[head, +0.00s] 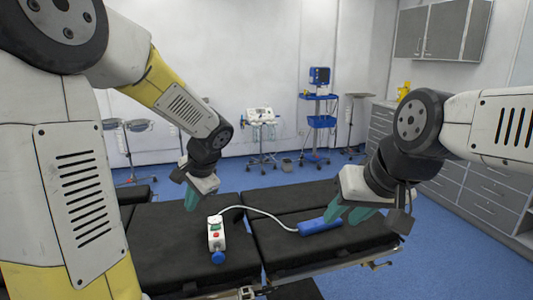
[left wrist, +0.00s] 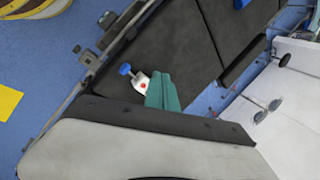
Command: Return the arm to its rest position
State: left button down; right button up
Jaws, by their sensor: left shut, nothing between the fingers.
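My left gripper (head: 191,203) hangs above the left part of the black operating table (head: 165,258), its green fingers shut and empty. In the left wrist view its fingers (left wrist: 163,92) are together, with the white device (left wrist: 139,83) showing beside them. My right gripper (head: 346,216) is over the right part of the table, its two green fingers apart, close to the blue handle (head: 320,226). Whether it touches the handle I cannot tell.
The white control device (head: 215,235), with red and green buttons and a blue knob, lies on the table. A pale cable (head: 262,211) joins it to the blue handle. Medical carts (head: 318,110) stand at the back wall, grey drawers (head: 470,185) at the right.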

pick_arm(q)
jog(key=s+d+r+n+t+h, duration=0.1)
jog(key=s+d+r+n+h, duration=0.2)
jog(key=s, duration=0.6)
jog(key=s+d+r+n+t+h, duration=0.2)
jog(key=s+d+r+n+h, duration=0.1)
jog(key=s, duration=0.5)
notch_tip(320, 180, up, 3)
jog(key=shift+s+d+f+n, duration=0.1)
jog(key=shift+s+d+n, duration=0.15)
jog(key=shift+s+n, duration=0.25)
